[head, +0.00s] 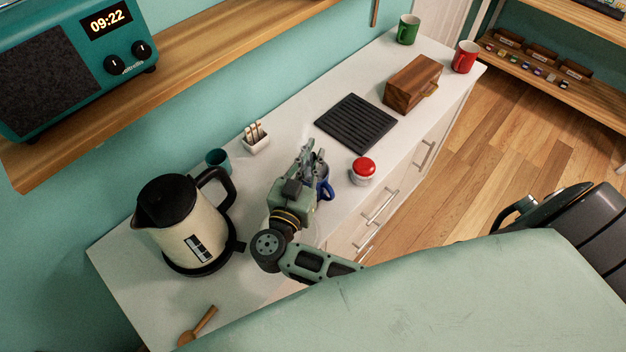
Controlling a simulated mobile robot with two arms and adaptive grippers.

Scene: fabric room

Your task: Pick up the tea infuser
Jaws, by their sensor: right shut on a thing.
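My right gripper (309,151) is over the white counter, left of the red-lidded jar (363,169). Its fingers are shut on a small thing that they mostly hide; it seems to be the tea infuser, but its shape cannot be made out. A blue mug (326,190) stands right beside the gripper, partly covered by it; I cannot tell whether they touch. My left gripper is not in view.
On the white counter (317,97) stand a cream kettle (188,226), teal cup (217,159), white holder (256,143), black slatted tray (356,124), wooden box (412,84), green mug (408,30) and red mug (465,57). A wooden spoon (204,321) lies front left. A shelf (165,90) overhangs the back.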

